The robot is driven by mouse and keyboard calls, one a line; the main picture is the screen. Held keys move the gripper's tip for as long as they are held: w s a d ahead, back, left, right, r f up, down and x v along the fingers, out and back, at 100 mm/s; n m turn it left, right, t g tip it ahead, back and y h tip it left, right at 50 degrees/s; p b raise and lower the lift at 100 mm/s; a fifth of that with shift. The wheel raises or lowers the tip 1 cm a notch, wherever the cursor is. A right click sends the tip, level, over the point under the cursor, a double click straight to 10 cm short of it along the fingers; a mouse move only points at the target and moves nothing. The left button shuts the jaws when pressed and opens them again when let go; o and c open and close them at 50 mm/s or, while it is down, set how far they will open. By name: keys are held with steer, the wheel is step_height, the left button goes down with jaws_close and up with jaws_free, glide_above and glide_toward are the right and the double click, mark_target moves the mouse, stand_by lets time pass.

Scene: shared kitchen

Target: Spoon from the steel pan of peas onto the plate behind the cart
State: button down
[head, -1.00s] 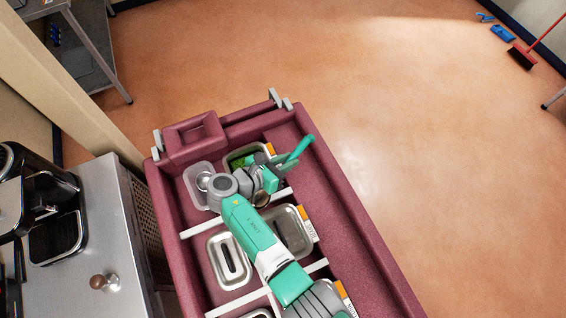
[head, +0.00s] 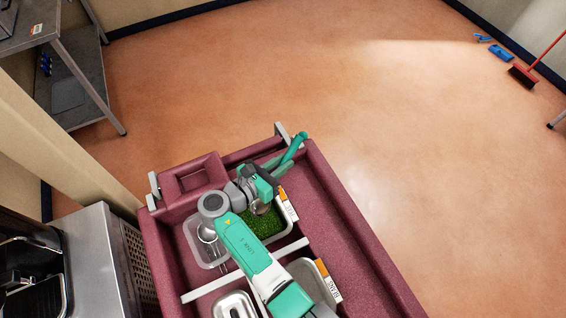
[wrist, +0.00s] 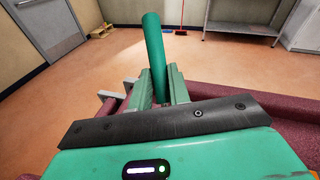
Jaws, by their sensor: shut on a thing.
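The steel pan of peas (head: 268,224), filled with green peas and bearing an orange-and-white label, sits in the far part of the maroon cart (head: 352,222). My gripper (head: 282,168) is above the far end of this pan. It is shut on a green handle (head: 294,150), apparently the spoon's, which points up and away toward the cart's far right corner. In the wrist view the green handle (wrist: 154,52) stands up between my fingers (wrist: 162,88). A round grey shape under the hand may be the spoon's bowl; its contents cannot be told. No plate is in view.
A clear container (head: 190,240) with metal utensils is left of the peas. More steel pans (head: 308,276) are nearer. A steel counter (head: 92,262) stands left of the cart. Open floor (head: 300,70) lies beyond; a red broom (head: 524,76) is far right.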

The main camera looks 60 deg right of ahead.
steer(key=a+f+h+b, duration=0.2)
steer(key=a+f+b, duration=0.2)
steer(key=f+b, duration=0.95)
steer(key=shift+y, duration=0.8)
steer(key=r+p, duration=0.4)
steer(key=d+r+p, duration=0.1)
steer(key=r+p, duration=0.1)
steer(key=shift+w+r, duration=0.15)
steer(key=shift+r, duration=0.15)
steer(key=d+r+y+p, duration=0.1)
steer(key=r+p, duration=0.1)
steer(key=p, duration=0.2)
steer(key=d+r+y+p, duration=0.1)
steer(key=r+p, duration=0.1)
steer(key=p, duration=0.2)
steer(key=d+r+p, duration=0.1)
steer(key=r+p, duration=0.1)
steer(key=p, duration=0.2)
steer(key=shift+r+y, duration=0.25)
steer(key=shift+y, duration=0.15)
steer(key=d+r+p, duration=0.1)
steer(key=p, duration=0.2)
steer(key=shift+r+t+y, duration=0.15)
steer(key=shift+t+y, duration=0.15)
